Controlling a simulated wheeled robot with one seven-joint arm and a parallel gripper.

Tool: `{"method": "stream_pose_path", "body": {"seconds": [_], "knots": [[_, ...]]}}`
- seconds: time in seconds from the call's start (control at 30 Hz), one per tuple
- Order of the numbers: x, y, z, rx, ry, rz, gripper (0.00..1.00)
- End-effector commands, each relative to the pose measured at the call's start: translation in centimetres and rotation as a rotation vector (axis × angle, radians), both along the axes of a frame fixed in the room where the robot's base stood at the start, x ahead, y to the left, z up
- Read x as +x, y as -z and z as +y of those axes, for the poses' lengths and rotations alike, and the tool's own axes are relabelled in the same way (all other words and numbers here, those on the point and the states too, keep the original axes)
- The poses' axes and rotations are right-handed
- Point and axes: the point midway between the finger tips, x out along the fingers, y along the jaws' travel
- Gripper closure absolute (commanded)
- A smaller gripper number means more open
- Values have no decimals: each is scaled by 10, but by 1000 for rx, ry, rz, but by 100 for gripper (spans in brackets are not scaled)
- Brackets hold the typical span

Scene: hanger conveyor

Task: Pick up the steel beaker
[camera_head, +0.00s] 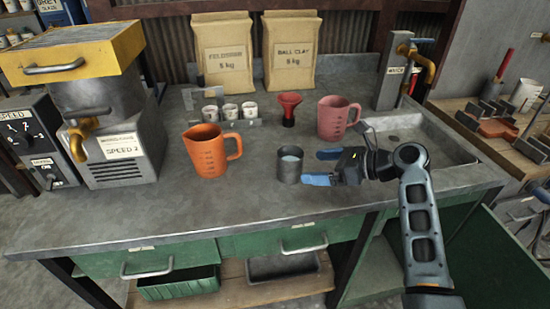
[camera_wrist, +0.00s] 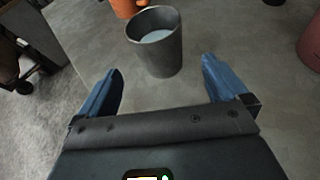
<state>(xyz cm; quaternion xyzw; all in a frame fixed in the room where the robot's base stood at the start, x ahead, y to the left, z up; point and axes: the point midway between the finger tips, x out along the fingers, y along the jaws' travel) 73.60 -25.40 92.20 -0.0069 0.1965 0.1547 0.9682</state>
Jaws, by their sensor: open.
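The steel beaker (camera_head: 290,165) stands upright on the grey worktop, left of the sink. It is a small dark-grey cylinder with pale contents inside. My gripper (camera_head: 318,168) is just right of it in the head view, with its blue fingers apart and pointing toward it. In the wrist view the beaker (camera_wrist: 156,45) stands ahead of my gripper (camera_wrist: 158,72), roughly centred between the two open fingers. Its base is near the level of the fingertips. I cannot tell whether either finger touches it; nothing is held.
An orange jug (camera_head: 208,152) stands left of the beaker. A pink jug (camera_head: 334,118) and a red funnel (camera_head: 289,108) stand behind it, with small white cups (camera_head: 230,111) further left. The sink (camera_head: 410,140) is at right. The worktop in front is clear.

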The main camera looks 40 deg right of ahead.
Motion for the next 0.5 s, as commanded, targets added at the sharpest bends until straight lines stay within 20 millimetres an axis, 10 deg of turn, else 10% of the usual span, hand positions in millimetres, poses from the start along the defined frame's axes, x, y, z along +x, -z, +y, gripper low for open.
{"method": "stream_pose_path", "body": {"seconds": [0.5], "knots": [[38,19,16,0,-2,1,0]]}}
